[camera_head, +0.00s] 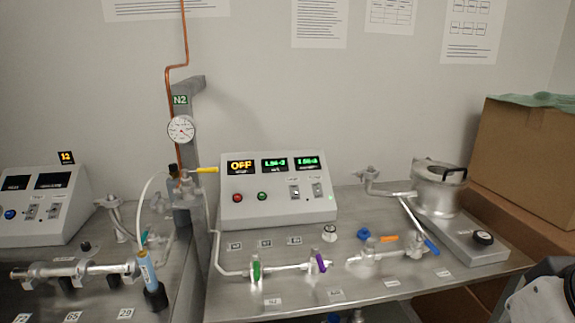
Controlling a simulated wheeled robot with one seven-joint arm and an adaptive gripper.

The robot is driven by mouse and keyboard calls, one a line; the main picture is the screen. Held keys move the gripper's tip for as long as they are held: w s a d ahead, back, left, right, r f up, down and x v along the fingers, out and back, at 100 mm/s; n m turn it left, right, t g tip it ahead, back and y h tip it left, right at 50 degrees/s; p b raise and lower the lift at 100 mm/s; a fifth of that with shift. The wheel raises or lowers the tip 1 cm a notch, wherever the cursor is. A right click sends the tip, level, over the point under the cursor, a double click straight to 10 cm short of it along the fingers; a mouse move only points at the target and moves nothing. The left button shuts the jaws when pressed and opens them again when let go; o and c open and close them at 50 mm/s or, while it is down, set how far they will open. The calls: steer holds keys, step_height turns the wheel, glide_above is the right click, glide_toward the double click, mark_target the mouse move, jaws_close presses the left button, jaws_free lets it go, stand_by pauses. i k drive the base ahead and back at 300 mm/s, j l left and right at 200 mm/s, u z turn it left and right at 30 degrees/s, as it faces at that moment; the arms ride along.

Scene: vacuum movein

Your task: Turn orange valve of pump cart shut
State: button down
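The orange valve handle (389,239) is a short bar on the metal pipework at the right of the pump cart's steel top (462,287). It lies roughly level in the picture, roughly along the pipe (382,255) below it. A blue knob (364,233) sits just left of it and a blue lever (432,247) slants just right of it. The small labels near the valves are too small to read. My gripper is not in view. A white and black part at the bottom right corner looks like my arm, well right of the orange handle.
Green (256,270) and purple (320,263) handles stand left along the pipework. A control box (278,190) reading OFF stands behind. A metal chamber (437,196) is at the back right, beside cardboard boxes (530,160). The front strip of the cart top is mostly clear.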

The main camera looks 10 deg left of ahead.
mark_target(369, 243)
steer(key=i+j+z, duration=0.1)
steer(key=i, duration=0.3)
steer(key=i+j+z, duration=0.1)
steer(key=i+j, duration=0.25)
